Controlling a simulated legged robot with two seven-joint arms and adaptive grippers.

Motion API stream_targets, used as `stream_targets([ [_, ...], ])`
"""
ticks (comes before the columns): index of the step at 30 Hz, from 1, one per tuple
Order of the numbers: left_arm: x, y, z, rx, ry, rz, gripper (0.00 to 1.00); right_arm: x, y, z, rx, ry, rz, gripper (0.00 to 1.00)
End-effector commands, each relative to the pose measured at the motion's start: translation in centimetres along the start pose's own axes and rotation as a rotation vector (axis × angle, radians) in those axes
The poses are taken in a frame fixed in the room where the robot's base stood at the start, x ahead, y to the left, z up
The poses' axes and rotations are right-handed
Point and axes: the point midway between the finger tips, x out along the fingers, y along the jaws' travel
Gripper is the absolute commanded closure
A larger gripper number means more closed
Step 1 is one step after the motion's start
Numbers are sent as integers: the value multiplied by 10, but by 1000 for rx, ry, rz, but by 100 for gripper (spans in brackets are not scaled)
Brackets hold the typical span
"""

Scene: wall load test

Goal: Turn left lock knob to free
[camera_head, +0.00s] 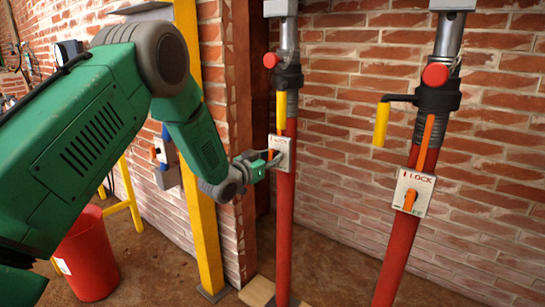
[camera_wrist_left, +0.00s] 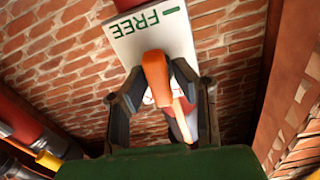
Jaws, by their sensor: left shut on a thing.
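The left lock plate (camera_head: 284,147) is a pale square on the left red post (camera_head: 285,220). In the left wrist view the plate (camera_wrist_left: 178,38) shows green FREE lettering, upside down. Its orange left lock knob (camera_wrist_left: 155,75) sits between my dark fingers; in the head view it is mostly hidden by the gripper. My left gripper (camera_head: 268,164) is shut on this knob, and it also shows in the left wrist view (camera_wrist_left: 156,84). The right post (camera_head: 395,255) has its own plate (camera_head: 417,182) marked LOCK with an orange knob (camera_head: 409,200). My right gripper is out of view.
A yellow steel column (camera_head: 202,235) stands close to my left forearm. A red bucket (camera_head: 87,262) is on the floor at left. A yellow-handled lever (camera_head: 381,124) sticks out left from the right post. A brick wall (camera_head: 345,170) stands behind the posts.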

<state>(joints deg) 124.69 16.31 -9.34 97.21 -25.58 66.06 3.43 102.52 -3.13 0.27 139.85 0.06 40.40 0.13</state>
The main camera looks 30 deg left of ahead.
Motion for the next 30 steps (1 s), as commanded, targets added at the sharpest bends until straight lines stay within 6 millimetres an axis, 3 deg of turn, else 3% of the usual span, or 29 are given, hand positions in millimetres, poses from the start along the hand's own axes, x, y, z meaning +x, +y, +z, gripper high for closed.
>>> stream_targets([
  [13, 0, 2, 1, 394, -6, 2, 100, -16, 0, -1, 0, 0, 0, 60],
  [30, -1, 5, 6, 936, -6, 6, 100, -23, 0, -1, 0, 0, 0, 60],
])
